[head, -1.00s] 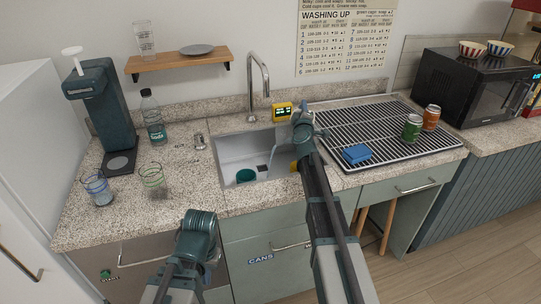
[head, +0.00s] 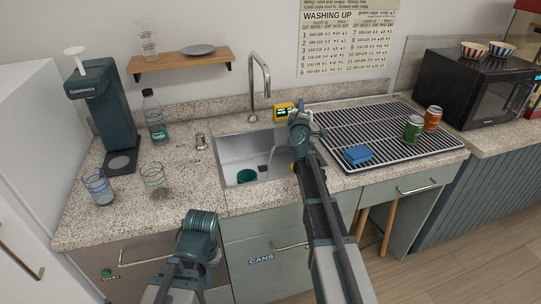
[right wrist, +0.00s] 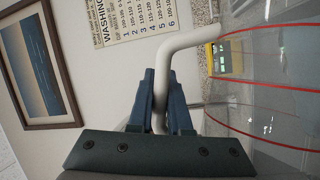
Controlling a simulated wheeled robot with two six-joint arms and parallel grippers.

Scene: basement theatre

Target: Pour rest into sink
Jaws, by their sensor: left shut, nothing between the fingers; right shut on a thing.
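The sink (head: 235,147) is a grey metal basin set in the speckled counter, under a tall tap (head: 262,75). A round teal thing (head: 246,176) lies at its bottom. My right gripper (head: 299,116) is over the sink's right edge. In the right wrist view its fingers (right wrist: 161,100) are shut on the white handle of a clear vessel with red lines (right wrist: 270,75). The vessel is mostly hidden in the head view. A thin pale stream (head: 271,160) shows in the basin beside that gripper. My left gripper (head: 199,228) is low in front of the counter, shut and empty.
A yellow timer (head: 283,112) stands behind the sink. Two tumblers (head: 98,187) (head: 153,180) and a bottle (head: 154,118) stand left.

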